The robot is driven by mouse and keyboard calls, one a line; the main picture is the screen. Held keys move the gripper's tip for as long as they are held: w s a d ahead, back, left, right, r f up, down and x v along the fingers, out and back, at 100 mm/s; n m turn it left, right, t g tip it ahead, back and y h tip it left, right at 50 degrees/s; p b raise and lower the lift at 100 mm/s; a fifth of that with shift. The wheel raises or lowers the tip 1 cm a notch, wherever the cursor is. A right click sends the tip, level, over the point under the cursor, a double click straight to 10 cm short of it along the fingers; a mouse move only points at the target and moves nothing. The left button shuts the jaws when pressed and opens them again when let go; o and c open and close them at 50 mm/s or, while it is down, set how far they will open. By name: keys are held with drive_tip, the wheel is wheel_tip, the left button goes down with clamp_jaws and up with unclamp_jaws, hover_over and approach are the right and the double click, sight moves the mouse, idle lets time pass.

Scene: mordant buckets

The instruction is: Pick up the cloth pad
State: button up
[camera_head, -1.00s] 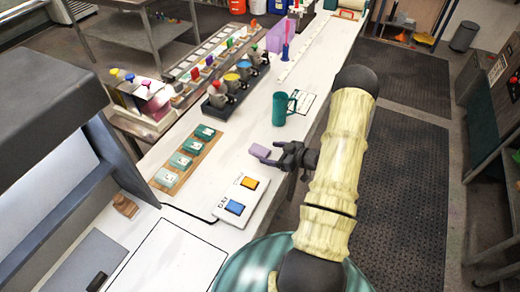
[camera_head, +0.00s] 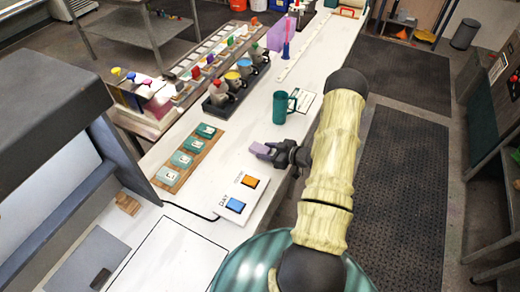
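The cloth pad (camera_head: 259,149) is a small lilac block above the white bench top, left of my wrist. My gripper (camera_head: 268,151) reaches in from the right, and its dark fingers lie close along both sides of the pad. The gripper looks shut on the pad. The fingers cover part of the pad, and I cannot tell whether it is clear of the bench.
A green mug (camera_head: 280,107) stands just behind my gripper. A white panel with orange and blue buttons (camera_head: 241,198) lies in front. A wooden tray with teal tiles (camera_head: 168,178) lies left. Dark buckets (camera_head: 218,97) stand farther back. The bench between is clear.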

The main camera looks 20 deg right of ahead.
sight(268, 151)
drive_tip(key=shift+c, duration=0.6)
drive_tip(key=shift+r, duration=0.15)
wheel_tip(268, 151, up, 10)
drive_tip(key=shift+f+b, duration=0.1)
drive_tip(key=shift+b, duration=1.1)
drive_tip(key=shift+d+f, duration=0.1)
